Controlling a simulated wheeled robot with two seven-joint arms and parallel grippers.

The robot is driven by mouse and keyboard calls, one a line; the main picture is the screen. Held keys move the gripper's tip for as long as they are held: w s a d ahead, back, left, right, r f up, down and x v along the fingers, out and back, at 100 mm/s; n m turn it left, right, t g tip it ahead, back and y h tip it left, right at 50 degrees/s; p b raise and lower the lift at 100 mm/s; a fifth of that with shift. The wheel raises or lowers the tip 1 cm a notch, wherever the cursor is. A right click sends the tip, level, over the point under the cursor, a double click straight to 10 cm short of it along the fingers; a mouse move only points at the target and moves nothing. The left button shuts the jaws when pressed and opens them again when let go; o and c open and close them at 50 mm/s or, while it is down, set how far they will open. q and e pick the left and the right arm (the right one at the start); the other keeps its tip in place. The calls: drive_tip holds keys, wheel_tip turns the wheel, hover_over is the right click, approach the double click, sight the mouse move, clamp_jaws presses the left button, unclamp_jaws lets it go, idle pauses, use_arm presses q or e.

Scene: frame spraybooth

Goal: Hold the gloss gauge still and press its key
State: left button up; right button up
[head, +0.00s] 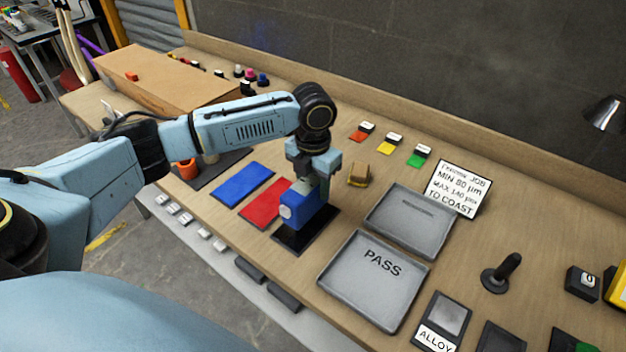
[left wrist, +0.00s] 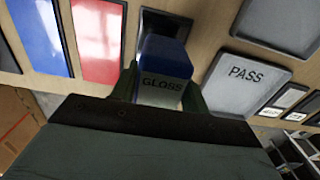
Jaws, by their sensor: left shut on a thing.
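The gloss gauge (head: 301,212) is a blue block with a pale round spot on its near-left end. In the left wrist view the gauge (left wrist: 165,54) is blue with a grey face lettered GLOSS. My left gripper (head: 313,180) comes down from above and is shut on the gauge, with a finger on either side in the left wrist view (left wrist: 165,92). The gauge is over a black plate (head: 291,240); I cannot tell whether it touches it. I cannot tell for certain which part is the key. My right gripper is not in view.
A red panel (head: 264,204) and a blue panel (head: 242,186) lie left of the gauge. A grey PASS tray (head: 355,297) and another grey tray (head: 405,228) lie to the right. A small tan block (head: 358,175) is behind. A black upright handle (head: 502,270) stands farther right.

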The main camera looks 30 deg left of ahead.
sight(312, 198)
use_arm(q)
drive_tip(key=shift+f+b, duration=0.5)
drive_tip(key=shift+f, duration=1.25)
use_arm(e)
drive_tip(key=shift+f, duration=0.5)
use_arm(q)
drive_tip(key=shift+f, duration=0.1)
drive_tip(key=shift+f+p, duration=0.15)
drive_tip(key=shift+p, duration=0.15)
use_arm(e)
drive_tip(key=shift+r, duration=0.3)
use_arm(q)
drive_tip(key=shift+s+f, duration=0.1)
drive_tip(key=shift+f, duration=0.1)
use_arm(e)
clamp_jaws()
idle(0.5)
use_arm(q)
drive_tip(key=shift+s, duration=0.1)
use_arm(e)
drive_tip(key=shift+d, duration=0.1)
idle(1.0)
